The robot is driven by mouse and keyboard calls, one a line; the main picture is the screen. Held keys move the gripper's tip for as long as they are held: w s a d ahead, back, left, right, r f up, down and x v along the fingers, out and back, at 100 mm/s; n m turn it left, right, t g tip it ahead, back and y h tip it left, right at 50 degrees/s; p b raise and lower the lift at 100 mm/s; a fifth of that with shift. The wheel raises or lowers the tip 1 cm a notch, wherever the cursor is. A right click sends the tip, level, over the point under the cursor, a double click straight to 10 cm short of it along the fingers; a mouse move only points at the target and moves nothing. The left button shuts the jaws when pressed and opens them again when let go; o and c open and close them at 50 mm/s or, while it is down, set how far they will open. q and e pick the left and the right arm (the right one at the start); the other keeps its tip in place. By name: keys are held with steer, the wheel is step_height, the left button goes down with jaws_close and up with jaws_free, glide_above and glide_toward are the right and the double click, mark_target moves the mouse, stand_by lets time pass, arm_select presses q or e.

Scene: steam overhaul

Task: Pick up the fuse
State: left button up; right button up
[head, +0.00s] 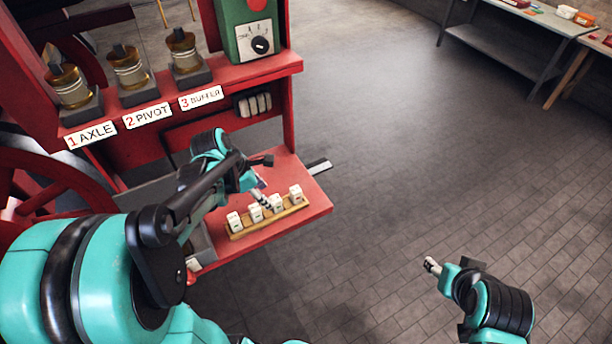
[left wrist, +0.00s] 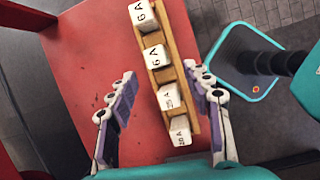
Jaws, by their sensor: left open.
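Several white block fuses stand in a row on a wooden rack (head: 264,225) on a red shelf; the rack also shows in the left wrist view (left wrist: 184,62). In that view two fuses read 6 A, the far one (left wrist: 144,15) and the second one (left wrist: 154,58). A third fuse (left wrist: 169,97) seems to read 25 A, and the nearest (left wrist: 180,131) 20 A. My left gripper (head: 263,197) is open and empty above the rack, its fingers on either side of the row. My right gripper (head: 432,265) is over the floor at the lower right, away from the rack; its jaw opening is unclear.
A red frame above the shelf (head: 318,193) carries three brass fittings labelled AXLE, PIVOT and BUFFER, and a green box (head: 258,42) with a dial. A grey workbench (head: 520,35) stands at the far right. The floor between is clear.

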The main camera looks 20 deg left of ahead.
mark_target(274, 199)
arm_select(q)
steer(key=shift+n, duration=0.7)
steer(key=x, duration=0.8)
steer(key=shift+w+r+b, duration=0.1)
steer(key=shift+w+b, duration=0.15)
steer(key=shift+b, duration=0.1)
steer(key=shift+c, duration=0.3)
jaws_close()
